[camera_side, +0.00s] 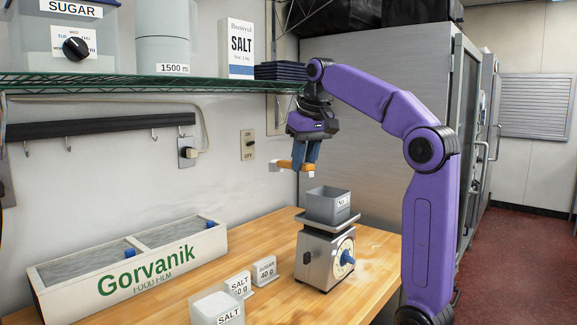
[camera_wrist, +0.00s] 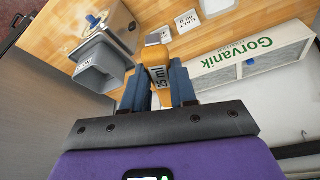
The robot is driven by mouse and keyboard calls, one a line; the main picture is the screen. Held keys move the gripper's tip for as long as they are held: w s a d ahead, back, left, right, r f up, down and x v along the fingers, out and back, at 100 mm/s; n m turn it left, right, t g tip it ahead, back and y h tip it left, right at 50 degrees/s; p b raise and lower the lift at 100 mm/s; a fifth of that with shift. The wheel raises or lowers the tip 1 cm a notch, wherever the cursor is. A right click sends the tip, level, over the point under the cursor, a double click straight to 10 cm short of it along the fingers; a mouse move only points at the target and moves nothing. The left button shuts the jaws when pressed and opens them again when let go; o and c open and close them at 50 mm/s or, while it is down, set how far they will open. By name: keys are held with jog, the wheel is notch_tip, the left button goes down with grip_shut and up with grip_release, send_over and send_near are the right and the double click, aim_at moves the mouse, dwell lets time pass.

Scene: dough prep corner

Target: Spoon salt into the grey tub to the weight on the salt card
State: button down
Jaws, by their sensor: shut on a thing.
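My gripper (camera_side: 307,160) is shut on the handle of a measuring spoon (camera_side: 289,165), tan-orange and marked 25 ml in the wrist view (camera_wrist: 158,76). The spoon is held roughly level, above and left of the grey tub; its contents cannot be seen. The grey tub (camera_side: 328,207) stands upright on the pan of the kitchen scale (camera_side: 318,258); it also shows in the wrist view (camera_wrist: 99,68). The dial is too small to read. The salt card (camera_side: 238,284) stands on the table, its first digit unclear. The salt container (camera_side: 216,309) is at the front, holding white salt.
A sugar card (camera_side: 264,271) reading 40 g stands left of the scale. The long Gorvanik film box (camera_side: 130,275) lies along the wall. A wire shelf (camera_side: 150,84) with containers and a salt carton (camera_side: 236,48) hangs above. Bare wood (camera_side: 262,236) lies between box and scale.

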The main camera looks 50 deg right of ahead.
jog(key=s+d+m, duration=0.1)
jog(key=s+d, duration=0.1)
jog(key=d, duration=0.7)
jog(key=s+d, duration=0.2)
jog(key=d, duration=0.8)
notch_tip(320, 180, down, 6)
jog(key=a+n+g+h, duration=0.2)
jog(key=g+h, duration=0.1)
jog(key=h, duration=0.8)
jog(key=shift+w, duration=0.45)
dwell(0.3)
jog(key=shift+r, duration=0.1)
